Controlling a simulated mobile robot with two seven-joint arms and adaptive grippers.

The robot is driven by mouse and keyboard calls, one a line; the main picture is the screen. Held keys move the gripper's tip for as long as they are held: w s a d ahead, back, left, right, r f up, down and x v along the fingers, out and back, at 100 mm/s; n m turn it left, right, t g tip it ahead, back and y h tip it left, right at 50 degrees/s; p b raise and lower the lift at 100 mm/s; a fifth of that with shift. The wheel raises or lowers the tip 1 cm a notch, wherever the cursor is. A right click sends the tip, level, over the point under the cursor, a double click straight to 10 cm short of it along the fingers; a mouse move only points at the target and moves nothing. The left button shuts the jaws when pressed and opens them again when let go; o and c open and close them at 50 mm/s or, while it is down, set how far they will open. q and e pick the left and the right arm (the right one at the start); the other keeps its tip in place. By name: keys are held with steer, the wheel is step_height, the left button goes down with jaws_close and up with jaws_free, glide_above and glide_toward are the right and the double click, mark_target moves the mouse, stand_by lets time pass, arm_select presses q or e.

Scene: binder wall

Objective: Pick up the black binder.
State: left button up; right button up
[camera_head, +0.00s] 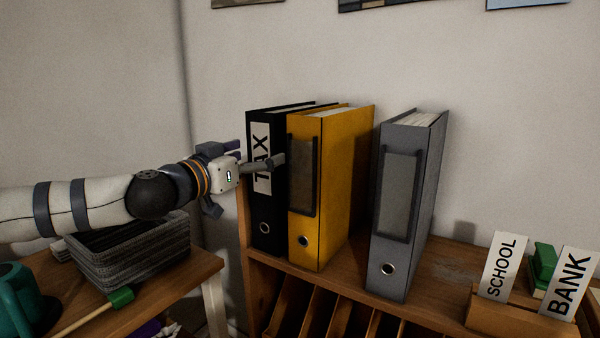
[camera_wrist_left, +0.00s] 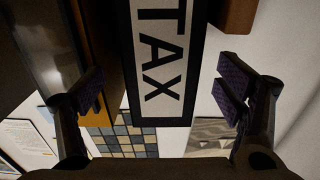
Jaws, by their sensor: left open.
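The black binder (camera_head: 266,215), with a white TAX label, stands upright at the left end of the shelf top. It also fills the middle of the left wrist view (camera_wrist_left: 160,60). My left gripper (camera_head: 260,153) is open in front of its spine. In the left wrist view the fingers (camera_wrist_left: 162,88) are apart, one to each side of the binder, with gaps. One finger shows before the label in the head view, near the yellow binder's edge. I cannot tell whether it touches. My right gripper is in neither view.
A yellow binder (camera_head: 338,185) stands right beside the black one. A grey binder (camera_head: 405,210) stands apart further right. A holder (camera_head: 510,314) with SCHOOL and BANK cards is at the right. A grey basket (camera_head: 130,250) sits on a lower table at left. The wall is close behind.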

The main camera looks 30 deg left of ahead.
arm_select(q)
steer(key=w+f+b, duration=0.1)
steer(key=w+b, duration=0.1)
steer(key=w, duration=0.5)
steer(key=shift+w+d+f, duration=0.2)
steer(key=shift+w+d, duration=0.05)
steer(key=shift+w, duration=0.1)
steer(key=c, duration=1.8)
steer(key=shift+r, duration=0.3)
steer(key=shift+c, duration=0.2)
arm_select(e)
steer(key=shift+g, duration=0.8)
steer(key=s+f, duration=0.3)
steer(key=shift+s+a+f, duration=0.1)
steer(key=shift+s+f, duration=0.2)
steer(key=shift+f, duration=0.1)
